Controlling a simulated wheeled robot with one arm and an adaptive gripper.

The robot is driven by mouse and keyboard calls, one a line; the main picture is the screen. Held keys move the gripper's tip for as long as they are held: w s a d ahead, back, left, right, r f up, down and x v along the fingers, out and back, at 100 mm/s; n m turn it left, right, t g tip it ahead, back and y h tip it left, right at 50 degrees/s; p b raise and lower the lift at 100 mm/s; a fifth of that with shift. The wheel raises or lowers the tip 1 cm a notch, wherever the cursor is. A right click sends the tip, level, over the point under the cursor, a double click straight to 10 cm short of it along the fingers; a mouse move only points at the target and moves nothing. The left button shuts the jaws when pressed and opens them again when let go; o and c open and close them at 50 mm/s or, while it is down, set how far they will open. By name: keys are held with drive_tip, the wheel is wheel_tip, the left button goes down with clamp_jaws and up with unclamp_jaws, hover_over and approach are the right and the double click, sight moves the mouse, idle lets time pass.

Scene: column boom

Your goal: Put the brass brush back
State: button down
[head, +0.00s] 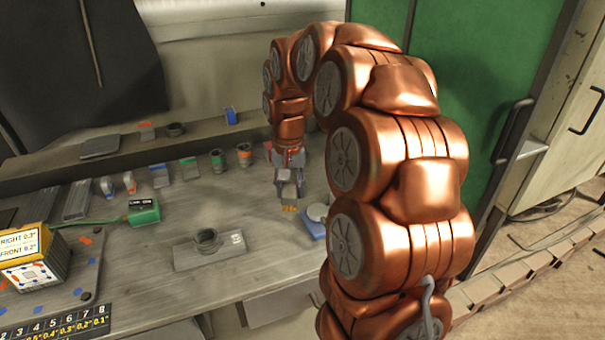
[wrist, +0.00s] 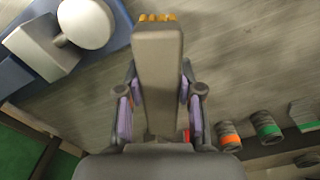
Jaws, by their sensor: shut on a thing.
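The brass brush (wrist: 158,70) is between the two fingers of my gripper (wrist: 158,105) in the wrist view. It has a grey-brown body, and a strip of yellow bristles shows at its far end. In the head view my gripper (head: 289,186) is over the bench right of centre, shut on the brush. The yellow bristles (head: 290,208) show just below the fingers, close to the bench top. I cannot tell whether they touch it. The part of the brush nearest the palm is hidden.
A blue base with a pale round disc (head: 317,212) is close right of my gripper. A grey plate with a dark ring (head: 207,240) lies left. Ringed cups (head: 244,154) line the back. A green box (head: 143,210) stands farther left. Bare bench lies between.

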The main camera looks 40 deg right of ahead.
drive_tip(key=w+d, duration=0.2)
drive_tip(key=d, duration=0.1)
drive_tip(key=w+d+p, duration=0.1)
drive_tip(key=w+d, duration=0.1)
drive_tip(key=d, duration=0.1)
drive_tip(key=w+d+f+p, duration=0.1)
drive_tip(key=w+d, duration=0.1)
drive_tip(key=shift+w+d, duration=0.1)
drive_tip(key=shift+d, duration=0.3)
drive_tip(key=shift+f+p, duration=0.55)
drive_tip(key=shift+f, duration=1.25)
drive_tip(key=shift+f, duration=0.15)
drive_tip(key=c, duration=0.7)
unclamp_jaws()
drive_tip(key=shift+c, duration=0.2)
wheel_tip(320, 180, up, 12)
drive_tip(key=b, duration=0.1)
drive_tip(key=shift+r+b, duration=0.2)
drive_tip(key=shift+b, duration=0.2)
drive_tip(key=shift+a, duration=0.15)
